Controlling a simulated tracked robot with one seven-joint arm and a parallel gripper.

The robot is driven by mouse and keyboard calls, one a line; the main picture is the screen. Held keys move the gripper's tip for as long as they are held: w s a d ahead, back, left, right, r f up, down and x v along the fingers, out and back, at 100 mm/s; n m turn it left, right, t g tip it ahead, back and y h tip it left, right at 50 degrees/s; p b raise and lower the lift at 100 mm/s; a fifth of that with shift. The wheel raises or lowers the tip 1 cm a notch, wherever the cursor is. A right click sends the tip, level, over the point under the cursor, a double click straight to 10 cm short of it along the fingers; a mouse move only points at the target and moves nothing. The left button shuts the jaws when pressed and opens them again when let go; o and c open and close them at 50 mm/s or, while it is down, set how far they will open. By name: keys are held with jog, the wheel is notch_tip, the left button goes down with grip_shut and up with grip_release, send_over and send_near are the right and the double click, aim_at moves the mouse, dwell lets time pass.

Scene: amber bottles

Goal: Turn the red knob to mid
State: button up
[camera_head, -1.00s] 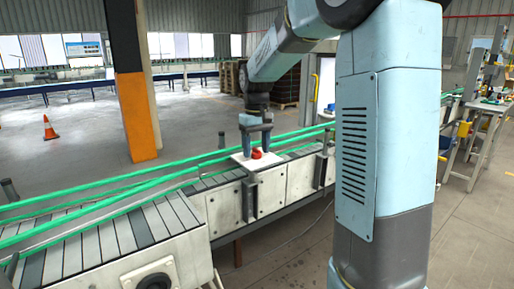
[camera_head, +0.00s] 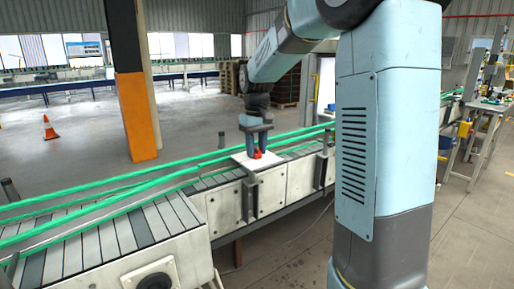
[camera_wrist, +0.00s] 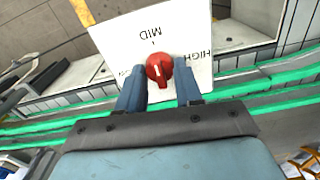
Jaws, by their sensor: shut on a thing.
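The red knob (camera_wrist: 159,70) sits on a white panel (camera_wrist: 113,45). Its white line runs roughly up and down in the wrist view; I cannot tell which end is the pointer. MID is printed above the knob, upside down, with a small tick below the word. HIGH is to the right, and a label on the left is mostly hidden by a finger. My gripper (camera_wrist: 159,76) is shut on the knob, one finger on each side. In the head view my gripper (camera_head: 257,151) reaches down to the panel from above.
A conveyor (camera_head: 130,232) with green rails (camera_head: 100,187) runs beside and behind the panel. An orange and black post (camera_head: 136,112) stands behind it, with a traffic cone (camera_head: 49,128) far left. A cluttered workbench (camera_head: 480,118) is at the right.

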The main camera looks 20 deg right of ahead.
aim_at(256, 149)
jog(key=shift+n, duration=0.5)
jog(key=o, duration=1)
notch_tip(256, 149, up, 14)
jog(key=shift+f, duration=0.15)
